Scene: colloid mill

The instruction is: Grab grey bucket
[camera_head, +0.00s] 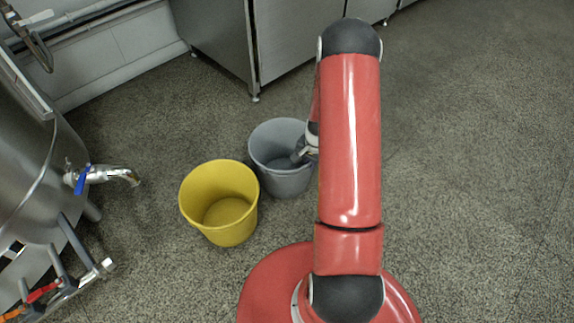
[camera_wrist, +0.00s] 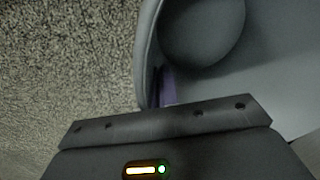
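The grey bucket (camera_head: 274,182) stands upright on the floor, right of the yellow bucket. My gripper (camera_head: 297,156) is at the grey bucket's right side, with its dark tip over the rim and reaching into the opening. In the wrist view the grey bucket (camera_wrist: 275,60) fills the upper right, with its rim and inside wall close to my gripper (camera_wrist: 165,86). A purplish finger part shows beside the bucket's wall. The rest of the fingers is hidden, so I cannot tell whether they are closed on the rim.
The yellow bucket (camera_head: 222,233) stands close beside the grey one, to its left. A steel tank with a blue-handled tap (camera_head: 105,174) is at the left. Steel cabinets (camera_head: 215,40) stand behind. The speckled floor (camera_head: 470,150) on the right is clear.

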